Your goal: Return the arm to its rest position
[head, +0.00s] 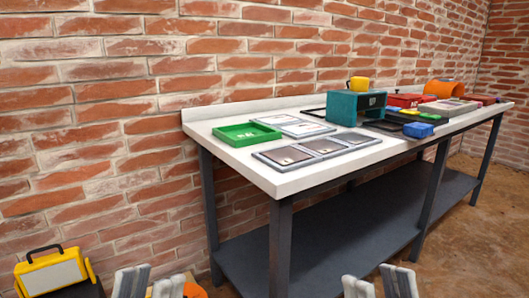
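My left gripper (150,284) shows at the bottom edge, left of the middle. Its two grey fingers stand apart with a gap between them, and I see nothing held. My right gripper (378,284) shows at the bottom edge, right of the middle. Its fingers are also apart, with no object seen between them. Both grippers appear low in the picture, in front of the workbench (232,160). Only the finger ends are in view; the arms are hidden below the picture edge.
The bench carries a green tray (246,134), grey framed panels (318,147), a teal box (355,107) with a yellow mug (358,83) on top, and several coloured boxes. A yellow lamp-like case (52,272) stands lower left. An orange object (194,291) is partly hidden near my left gripper.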

